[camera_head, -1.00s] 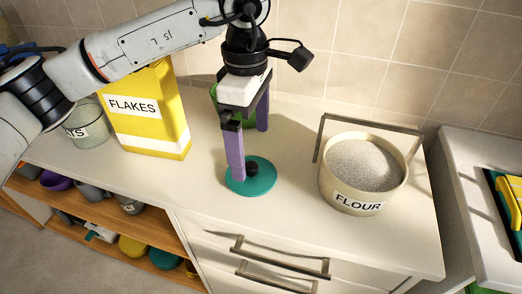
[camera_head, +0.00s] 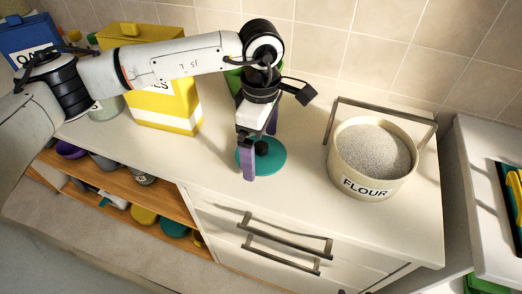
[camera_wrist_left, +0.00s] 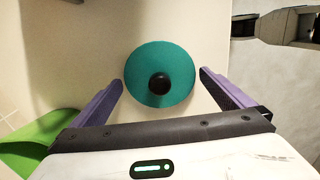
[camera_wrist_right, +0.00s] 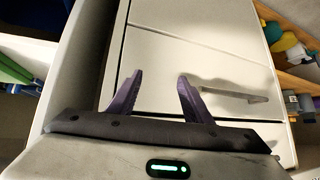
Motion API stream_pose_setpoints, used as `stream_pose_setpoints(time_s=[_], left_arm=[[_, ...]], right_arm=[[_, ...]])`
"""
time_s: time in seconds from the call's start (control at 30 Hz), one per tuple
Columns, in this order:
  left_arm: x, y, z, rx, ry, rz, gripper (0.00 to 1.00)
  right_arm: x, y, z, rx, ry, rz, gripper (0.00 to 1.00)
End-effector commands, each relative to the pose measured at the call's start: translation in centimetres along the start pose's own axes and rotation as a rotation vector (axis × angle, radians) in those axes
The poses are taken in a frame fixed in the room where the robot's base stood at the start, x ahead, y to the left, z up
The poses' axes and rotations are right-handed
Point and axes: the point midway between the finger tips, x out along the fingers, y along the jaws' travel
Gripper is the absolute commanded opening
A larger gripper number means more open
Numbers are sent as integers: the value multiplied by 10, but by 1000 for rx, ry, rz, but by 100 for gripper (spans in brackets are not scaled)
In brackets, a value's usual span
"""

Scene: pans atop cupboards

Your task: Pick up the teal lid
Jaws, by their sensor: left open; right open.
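The teal lid (camera_head: 272,160) is a flat round disc with a black knob (camera_head: 262,147) and lies on the white countertop. It also shows in the left wrist view (camera_wrist_left: 178,62), centred a little beyond and between the fingertips, with its knob (camera_wrist_left: 159,83) facing the camera. My left gripper (camera_head: 259,153) is open over the lid, its purple fingers on either side of it, holding nothing. In the left wrist view the fingers (camera_wrist_left: 160,80) look apart from the lid. My right gripper (camera_wrist_right: 158,78) is open and empty in the right wrist view, facing the white drawer fronts.
A flour tub (camera_head: 371,158) with a raised handle stands to the right. A yellow flakes box (camera_head: 168,105) stands left, and a green object (camera_wrist_left: 35,140) is close by the left gripper. Drawer handles (camera_head: 285,235) stick out below the counter.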

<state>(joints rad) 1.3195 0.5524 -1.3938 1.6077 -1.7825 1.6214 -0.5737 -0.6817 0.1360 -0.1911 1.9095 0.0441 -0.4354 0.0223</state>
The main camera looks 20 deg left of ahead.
Motion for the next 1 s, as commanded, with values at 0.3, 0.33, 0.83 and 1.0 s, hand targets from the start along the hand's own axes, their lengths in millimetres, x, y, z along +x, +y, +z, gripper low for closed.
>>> stream_pose_setpoints(time_s=[0.3,0.33,0.83,1.0], left_arm=[[1,0,0,0,0,0,85],[1,0,0,0,0,0,80],[-21,1,1,0,-2,6,67],[-56,1,1,0,-2,6,67]], right_arm=[[0,0,-1,0,3,0,45],[0,0,-1,0,2,0,45],[3,0,6,1,-5,0,45],[7,0,11,1,-6,0,45]])
